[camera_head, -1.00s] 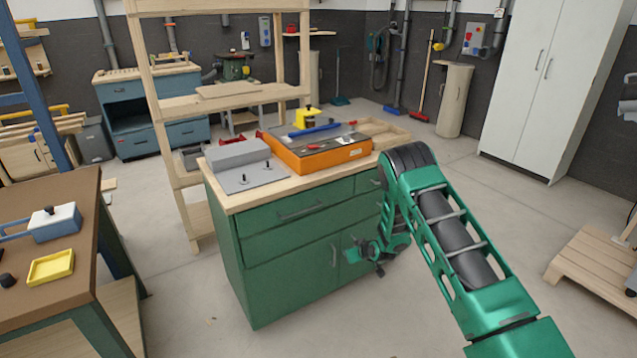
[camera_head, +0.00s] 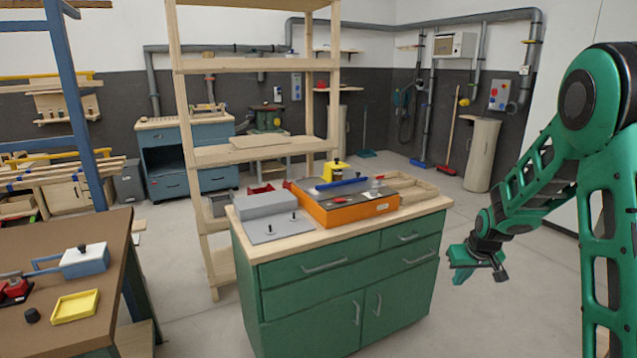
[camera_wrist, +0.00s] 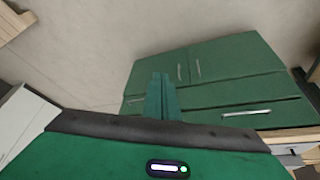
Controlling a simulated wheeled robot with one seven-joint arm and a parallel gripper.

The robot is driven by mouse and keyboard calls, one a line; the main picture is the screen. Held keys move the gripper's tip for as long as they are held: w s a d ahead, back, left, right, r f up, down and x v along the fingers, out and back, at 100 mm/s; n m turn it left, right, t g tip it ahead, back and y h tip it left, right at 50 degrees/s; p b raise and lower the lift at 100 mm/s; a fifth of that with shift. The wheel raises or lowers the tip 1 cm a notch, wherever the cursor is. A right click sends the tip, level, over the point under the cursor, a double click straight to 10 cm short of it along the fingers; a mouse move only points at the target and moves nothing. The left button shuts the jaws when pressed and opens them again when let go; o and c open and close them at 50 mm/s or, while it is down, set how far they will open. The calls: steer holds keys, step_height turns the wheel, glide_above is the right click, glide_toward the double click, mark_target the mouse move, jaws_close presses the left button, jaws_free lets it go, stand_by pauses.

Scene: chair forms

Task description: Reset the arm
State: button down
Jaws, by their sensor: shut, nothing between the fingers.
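My green arm is bent at the right of the head view, its elbow high near the right edge. My gripper (camera_head: 478,268) hangs in the air to the right of the green cabinet (camera_head: 345,290), apart from it and lower than its top.
The cabinet's wooden top (camera_head: 425,207) bears an orange case (camera_head: 350,211) and a grey block (camera_head: 265,204). A brown table (camera_head: 100,265) is at the left, with a yellow tray (camera_head: 75,306). A wooden shelf (camera_head: 210,155) stands behind the cabinet. Floor shows between the cabinet and my arm.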

steer(key=s+d+r+m+g, duration=0.25)
steer(key=s+r, duration=0.35)
steer(key=s, duration=0.5)
steer(key=s+r+m+g, duration=0.1)
steer(key=s+r+m, duration=0.1)
steer(key=s, duration=1.3)
steer(key=s+a+r+m+g, duration=0.1)
steer(key=s+r, duration=0.3)
steer(key=s, duration=1.2)
steer(key=shift+s+a+r+m+y, duration=0.15)
steer(key=shift+a+m+y, duration=0.05)
steer(key=shift+m+y, duration=0.2)
steer(key=shift+g, duration=0.25)
